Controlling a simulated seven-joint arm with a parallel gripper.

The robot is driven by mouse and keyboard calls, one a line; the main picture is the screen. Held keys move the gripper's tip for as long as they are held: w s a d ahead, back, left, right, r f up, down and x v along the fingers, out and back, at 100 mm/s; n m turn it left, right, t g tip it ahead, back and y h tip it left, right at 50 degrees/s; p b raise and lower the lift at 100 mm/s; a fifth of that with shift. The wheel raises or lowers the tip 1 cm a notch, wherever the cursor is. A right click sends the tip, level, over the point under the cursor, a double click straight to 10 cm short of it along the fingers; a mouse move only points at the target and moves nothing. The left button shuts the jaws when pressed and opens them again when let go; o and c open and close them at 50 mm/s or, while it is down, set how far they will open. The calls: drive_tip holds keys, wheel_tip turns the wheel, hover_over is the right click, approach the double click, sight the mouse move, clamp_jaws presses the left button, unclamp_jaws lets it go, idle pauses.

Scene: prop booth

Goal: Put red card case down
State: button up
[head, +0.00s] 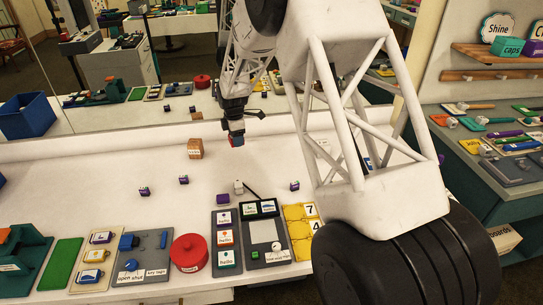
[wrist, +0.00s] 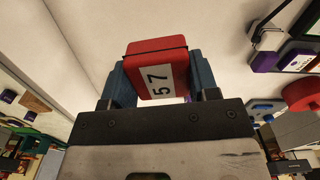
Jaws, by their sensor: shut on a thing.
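The red card case (head: 237,141) is in my gripper (head: 236,129), over the white table toward its back. In the wrist view the red card case (wrist: 155,58) has a dark band and a white label reading "57". The two blue fingers of my gripper (wrist: 155,75) are shut on its sides. I cannot tell whether the case touches the table.
An orange-brown block (head: 195,149) stands left of my gripper. Small purple blocks (head: 183,180) and a pale block (head: 238,187) lie nearer. A red round pot (head: 189,253), a green mat (head: 62,264) and several boards line the front. The table (head: 100,175) is mostly bare mid-left.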

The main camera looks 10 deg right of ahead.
drive_tip(key=d+m, duration=0.2)
drive_tip(key=d, duration=1.5)
drive_tip(key=shift+s+r, duration=0.15)
hover_over(280, 159)
drive_tip(key=shift+f, duration=3.15)
drive_tip(key=shift+f, duration=1.85)
drive_tip(key=shift+f, duration=0.15)
drive_tip(key=o, duration=0.9)
